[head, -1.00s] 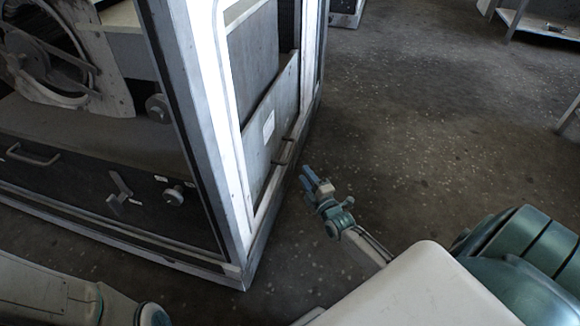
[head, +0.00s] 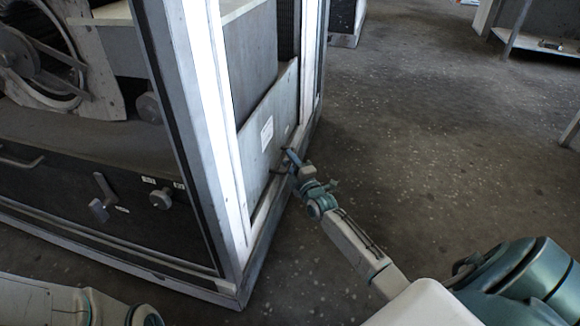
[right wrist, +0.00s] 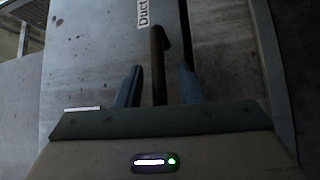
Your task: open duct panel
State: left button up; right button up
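The duct panel (head: 266,137) is a pale grey sheet with a white label, low in the side of the blower housing's frame. In the right wrist view the panel (right wrist: 100,60) fills the left and middle, with a label reading "Duct". A dark bar handle (right wrist: 158,62) stands out from it. My right gripper (head: 287,160) is at the panel's lower edge. In the right wrist view its two blue fingers (right wrist: 157,85) are apart, one on each side of the handle, with gaps visible. My left gripper is not in view.
The housing's metal corner post (head: 186,110) stands left of the panel. Its front holds a wheel (head: 40,50), knobs (head: 160,198) and a dark lower panel (head: 70,190). The floor (head: 420,130) to the right is clear. A table (head: 535,45) stands at the far right.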

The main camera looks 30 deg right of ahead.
jog(key=shift+w, duration=0.1)
grip_shut()
jog(key=shift+r, duration=0.15)
